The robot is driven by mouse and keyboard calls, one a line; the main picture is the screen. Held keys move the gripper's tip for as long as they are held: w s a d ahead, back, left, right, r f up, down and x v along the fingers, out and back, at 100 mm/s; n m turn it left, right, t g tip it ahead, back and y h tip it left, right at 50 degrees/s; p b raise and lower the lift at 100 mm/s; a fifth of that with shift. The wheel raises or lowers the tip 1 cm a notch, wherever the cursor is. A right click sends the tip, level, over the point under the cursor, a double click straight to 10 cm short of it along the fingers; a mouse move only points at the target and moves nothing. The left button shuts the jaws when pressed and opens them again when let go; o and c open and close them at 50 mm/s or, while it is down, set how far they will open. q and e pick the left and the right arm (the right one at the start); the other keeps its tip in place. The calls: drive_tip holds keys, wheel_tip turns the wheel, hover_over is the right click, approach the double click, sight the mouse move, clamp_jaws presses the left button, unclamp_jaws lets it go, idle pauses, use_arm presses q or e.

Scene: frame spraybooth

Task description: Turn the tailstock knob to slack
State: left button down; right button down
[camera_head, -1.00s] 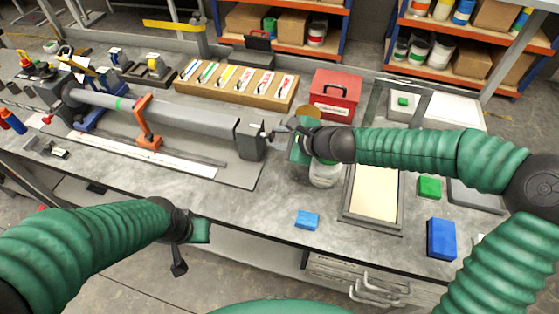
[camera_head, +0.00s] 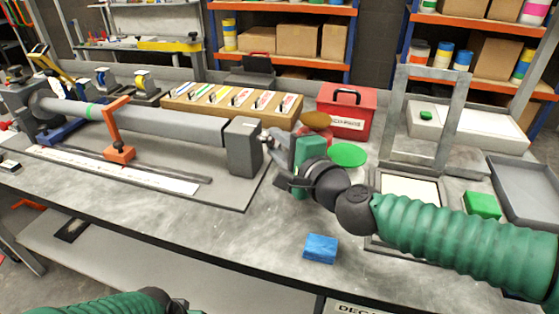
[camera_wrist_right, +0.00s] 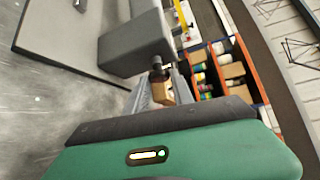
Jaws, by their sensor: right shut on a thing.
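The grey tailstock block (camera_head: 243,147) stands at the right end of the lathe-like fixture, and it also shows in the right wrist view (camera_wrist_right: 135,42). Its small knob (camera_wrist_right: 158,74) sticks out from the block's right face. My right gripper (camera_head: 273,143) reaches in from the right and is shut on the knob, its fingers mostly covering it. In the right wrist view the fingers (camera_wrist_right: 160,92) close around the knob's end, with a brownish part between them. My left gripper (camera_head: 178,305) is cut off at the bottom edge, so its fingers cannot be made out.
An orange clamp stand (camera_head: 118,130) stands in front of the long grey bar. A wooden rack (camera_head: 185,107), a red toolbox (camera_head: 347,110) and a green lid (camera_head: 347,155) lie behind my right gripper. A blue block (camera_head: 320,248) lies near the front edge. The bench front is mostly clear.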

use_arm(q)
drive_tip(key=shift+b+x, duration=0.55)
drive_tip(key=shift+x, duration=0.35)
use_arm(e)
drive_tip(key=shift+s+a+f+n, duration=0.2)
drive_tip(key=shift+f+n, duration=0.1)
drive_tip(key=shift+n, duration=0.1)
use_arm(q)
drive_tip(key=shift+s, duration=0.2)
use_arm(e)
drive_tip(key=c, duration=1.5)
unclamp_jaws()
use_arm(q)
drive_tip(key=shift+a, duration=0.1)
use_arm(e)
drive_tip(key=o, duration=0.4)
drive_tip(key=shift+w+a+r, duration=0.1)
drive_tip(key=shift+t, duration=0.3)
drive_tip(key=shift+s+d+r, duration=0.1)
drive_tip(key=shift+s+d, duration=0.1)
drive_tip(key=shift+d, duration=0.05)
use_arm(q)
drive_tip(key=shift+w+p+v, duration=0.25)
drive_tip(key=shift+p+v, duration=0.85)
drive_tip(key=shift+p, duration=0.05)
drive_tip(key=shift+w+p+v, duration=0.25)
drive_tip(key=shift+p+v, duration=0.85)
drive_tip(key=shift+p, duration=0.05)
use_arm(e)
drive_tip(key=v, duration=1.6)
